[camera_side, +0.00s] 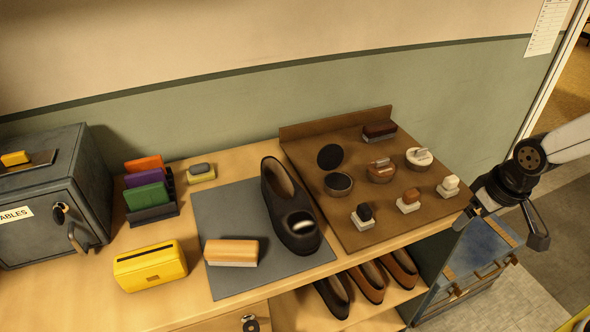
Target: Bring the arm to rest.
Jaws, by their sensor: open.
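My gripper (508,218) is at the right side of the picture, next to the right end of the wooden bench (372,249). Its fingers are apart, and I see nothing between them. It appears in front of a blue-topped cabinet (482,247); the gap between them cannot be judged. My arm comes in from the right edge.
A brown board (338,215) holds several brushes and polish tins, including an open black tin (339,184). A black shoe (289,212) and a wooden-backed brush (231,252) rest on a grey mat (226,205). A safe (38,195) stands left; shoes fill the shelf below.

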